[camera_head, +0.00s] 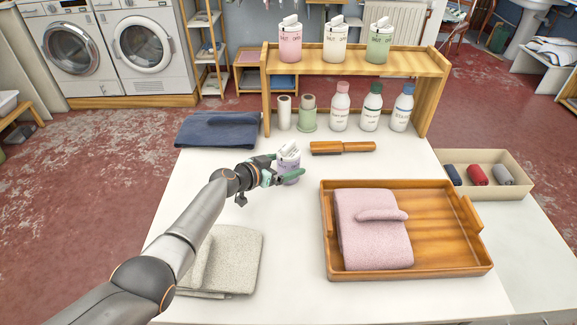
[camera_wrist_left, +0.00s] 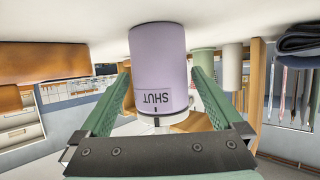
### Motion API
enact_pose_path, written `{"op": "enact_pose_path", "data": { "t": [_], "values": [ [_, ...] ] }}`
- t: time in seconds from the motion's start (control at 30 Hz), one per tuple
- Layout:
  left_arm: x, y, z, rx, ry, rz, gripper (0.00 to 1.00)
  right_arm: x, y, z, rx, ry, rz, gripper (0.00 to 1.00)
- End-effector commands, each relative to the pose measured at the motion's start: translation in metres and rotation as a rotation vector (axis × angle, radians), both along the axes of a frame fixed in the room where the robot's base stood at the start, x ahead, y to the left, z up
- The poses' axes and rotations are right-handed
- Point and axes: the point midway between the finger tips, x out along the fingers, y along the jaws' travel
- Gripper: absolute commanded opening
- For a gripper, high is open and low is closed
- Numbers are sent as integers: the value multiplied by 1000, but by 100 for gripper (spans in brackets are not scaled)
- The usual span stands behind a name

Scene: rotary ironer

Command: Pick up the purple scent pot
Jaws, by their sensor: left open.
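The purple scent pot (camera_head: 288,163) stands on the white table, left of the tray and in front of the shelf. It has a pale top and fills the middle of the left wrist view (camera_wrist_left: 158,62), where it appears upside down with a "SHUT" label. My left gripper (camera_head: 285,170) is open, with its green fingers on either side of the pot. In the wrist view a gap shows beside the pot's sides; whether either finger touches it I cannot tell. My right gripper is not in view.
A wooden shelf (camera_head: 350,62) holds pink, cream and green pots on top, with bottles and rolls beneath. A wooden tray (camera_head: 440,262) holds a pink towel (camera_head: 372,238). Navy (camera_head: 215,130) and beige cloths (camera_head: 232,262) lie left.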

Motion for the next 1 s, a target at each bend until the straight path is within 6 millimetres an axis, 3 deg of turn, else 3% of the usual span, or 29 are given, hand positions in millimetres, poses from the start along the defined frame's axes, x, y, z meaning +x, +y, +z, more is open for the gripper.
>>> {"op": "enact_pose_path", "data": {
  "t": [0.27,0.9,1.0],
  "values": [
    [0,0,0,0,0,0,99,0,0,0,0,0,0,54],
    [0,0,0,1,1,0,27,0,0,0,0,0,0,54],
    [0,0,0,0,0,0,21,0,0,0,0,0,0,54]
  ]
}}
